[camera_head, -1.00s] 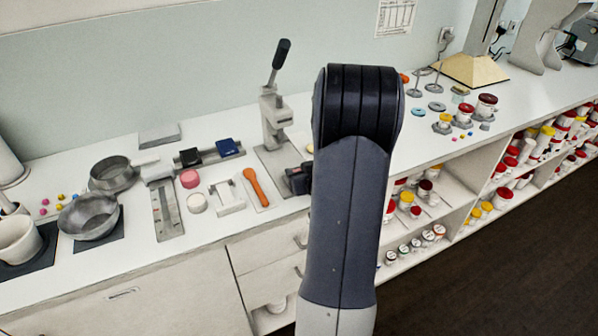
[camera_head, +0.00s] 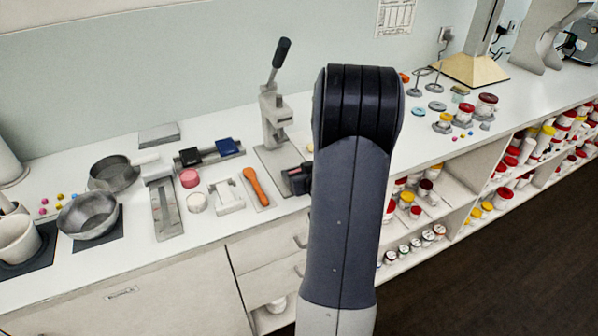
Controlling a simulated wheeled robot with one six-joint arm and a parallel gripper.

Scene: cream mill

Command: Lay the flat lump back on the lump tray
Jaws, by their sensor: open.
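My gripper (camera_head: 296,179) shows only as a dark part at the left of my arm, low by the base of the lever press (camera_head: 274,120); its fingertips are mostly hidden, and I see nothing held in it. I cannot single out the flat lump; it may be small or behind my arm. I cannot tell which piece is the lump tray. A flat grey slab (camera_head: 159,134) lies at the back, and a long grey metal piece (camera_head: 166,210) lies farther forward.
Left of my gripper lie an orange spoon (camera_head: 256,187), a white stand (camera_head: 228,197), a pink puck (camera_head: 190,178) and a white puck (camera_head: 197,202). Metal pans (camera_head: 88,216) stand at the left. Jars (camera_head: 486,106) stand at the right. My arm hides the counter's middle.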

